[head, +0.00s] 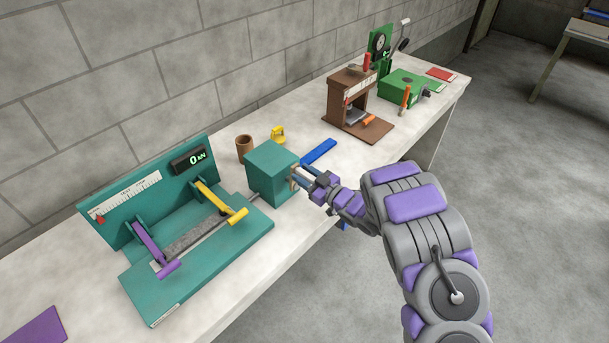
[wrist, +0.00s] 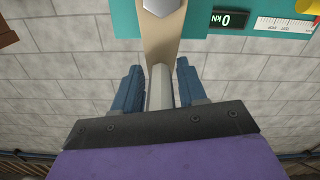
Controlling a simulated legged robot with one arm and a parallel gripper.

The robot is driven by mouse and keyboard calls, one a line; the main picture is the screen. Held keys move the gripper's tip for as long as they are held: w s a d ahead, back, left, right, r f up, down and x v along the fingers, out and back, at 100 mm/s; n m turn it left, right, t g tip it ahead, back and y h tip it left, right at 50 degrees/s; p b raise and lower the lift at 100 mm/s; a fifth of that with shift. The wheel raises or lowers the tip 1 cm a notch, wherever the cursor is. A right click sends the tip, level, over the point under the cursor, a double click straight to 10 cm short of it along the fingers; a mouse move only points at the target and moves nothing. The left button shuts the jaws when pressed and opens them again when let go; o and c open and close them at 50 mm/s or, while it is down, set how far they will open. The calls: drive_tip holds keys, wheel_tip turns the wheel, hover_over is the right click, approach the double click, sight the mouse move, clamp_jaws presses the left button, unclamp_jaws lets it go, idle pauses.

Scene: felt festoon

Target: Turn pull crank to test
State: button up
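The teal pull tester (head: 225,262) stands on the bench, with a teal box (head: 268,172) at its right end. The pull crank has a tan arm (wrist: 163,45) on that box, with a grey hexagonal hub (wrist: 161,6) and a pale grey handle (wrist: 160,88). My gripper (wrist: 158,75) has one blue finger on each side of the handle, with a narrow gap showing on both sides, so it is open around it. In the head view my gripper (head: 305,180) reaches the crank, and its fingers mostly hide the handle. The display (head: 188,160) reads 0 kN.
A grey strip (head: 195,238) lies between the purple lever (head: 150,245) and the yellow lever (head: 222,200). A scale with a red pointer (head: 100,219) is on the back panel.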

clamp_jaws()
idle(0.5)
